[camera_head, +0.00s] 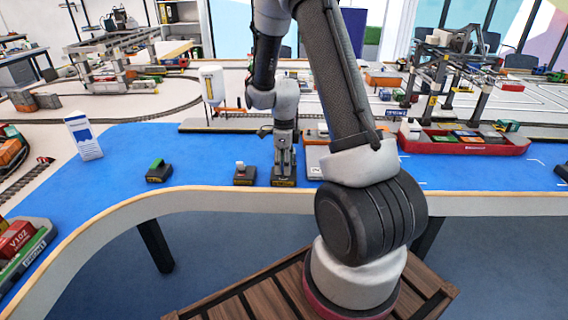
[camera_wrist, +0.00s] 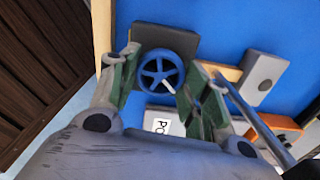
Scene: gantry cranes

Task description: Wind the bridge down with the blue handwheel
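The blue handwheel (camera_wrist: 161,71) shows in the wrist view, a spoked wheel with a pale crank handle on a dark base box (camera_wrist: 185,41). My gripper (camera_wrist: 163,70) is open, with one finger to the left of the wheel and one to the right. I cannot tell whether either finger touches the rim. In the head view my gripper (camera_head: 284,168) points down over the dark base (camera_head: 283,182) near the table's front edge, and hides the wheel there. Gantry cranes stand at the right (camera_head: 450,70) and left (camera_head: 112,48); I cannot tell which bridge the wheel drives.
A white sign (camera_head: 84,136) stands beyond. A red barge (camera_head: 465,143) lies at the right. The blue surface between the left boxes is clear.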

